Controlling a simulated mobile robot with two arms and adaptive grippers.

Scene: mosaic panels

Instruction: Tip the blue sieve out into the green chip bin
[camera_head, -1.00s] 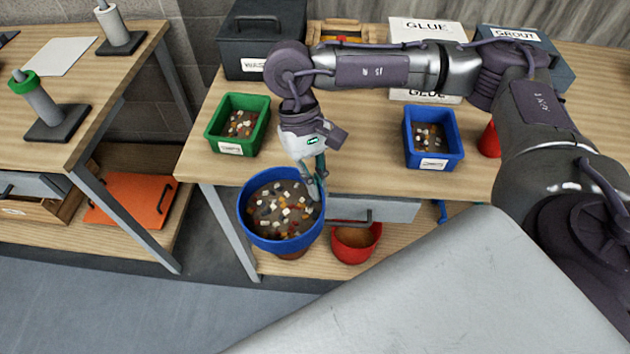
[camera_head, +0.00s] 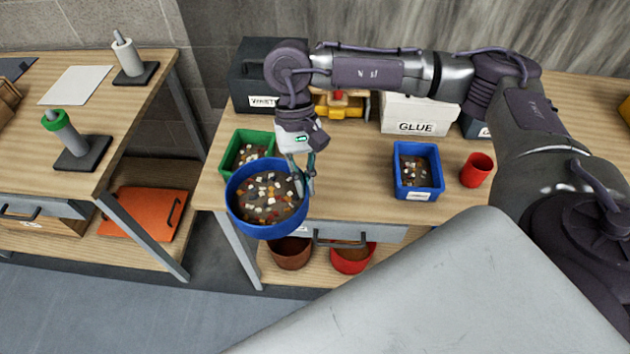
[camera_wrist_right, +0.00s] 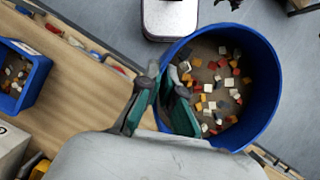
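The blue sieve (camera_head: 235,212) is a round tub holding mixed coloured chips, held roughly level in front of the bench edge. My right gripper (camera_head: 303,182) is shut on its right rim. In the right wrist view the fingers (camera_wrist_right: 160,106) pinch the wall of the sieve (camera_wrist_right: 273,98). The green chip bin (camera_head: 227,158) stands on the bench just behind the sieve, with some chips inside. The sieve hides its front part. My left gripper is not in view.
A blue bin (camera_head: 436,177) with chips and a red cup (camera_head: 477,170) stand to the right on the bench. A black box (camera_head: 247,92) and a GLUE box (camera_head: 415,127) stand behind. Brown (camera_head: 291,255) and red (camera_head: 352,261) pots sit on the lower shelf.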

